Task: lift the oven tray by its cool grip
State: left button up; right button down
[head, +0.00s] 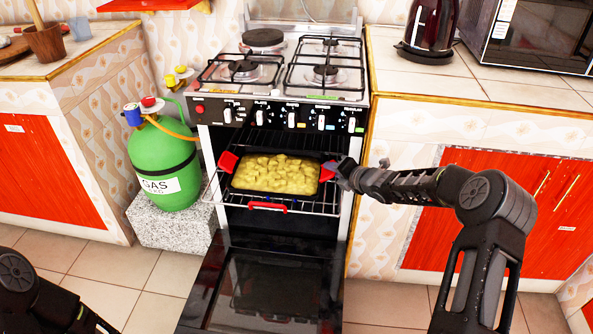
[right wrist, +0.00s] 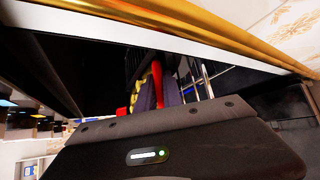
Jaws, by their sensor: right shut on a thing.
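The dark oven tray (head: 234,184) holds yellow food pieces (head: 276,174) and sits on the wire rack inside the open oven. It has a red grip on its left end (head: 228,161) and another red grip on its right end (head: 328,169). My right gripper (head: 336,173) is at the right end of the tray, shut on the right red grip. My left gripper is out of view; only part of my left arm shows.
The oven door (head: 265,285) hangs open below the rack (head: 300,206), which has a red front handle (head: 268,207). A green gas bottle (head: 165,165) stands left of the stove. Counters with red cupboards flank both sides. The stove top is clear.

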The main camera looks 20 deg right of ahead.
jog(key=shift+r, duration=0.2)
jog(key=shift+s+a+r, duration=0.1)
jog(key=shift+s+r, duration=0.1)
jog(key=shift+r, duration=0.15)
jog(key=shift+r+p, duration=1.15)
jog(key=shift+r, duration=2.05)
jog(key=shift+s+a+f, duration=0.15)
jog(key=shift+f, duration=0.05)
jog(key=shift+s+a+b, duration=0.4)
jog(key=shift+s+b, duration=0.35)
jog(key=shift+s, duration=0.1)
jog(key=s+a+b, duration=0.1)
jog(key=s+a, duration=0.2)
jog(key=s, duration=0.4)
jog(key=s+a+b, duration=0.2)
jog(key=s+a, duration=0.2)
jog(key=s, duration=0.4)
jog(key=shift+s+a, duration=0.2)
jog(key=shift+s, duration=0.05)
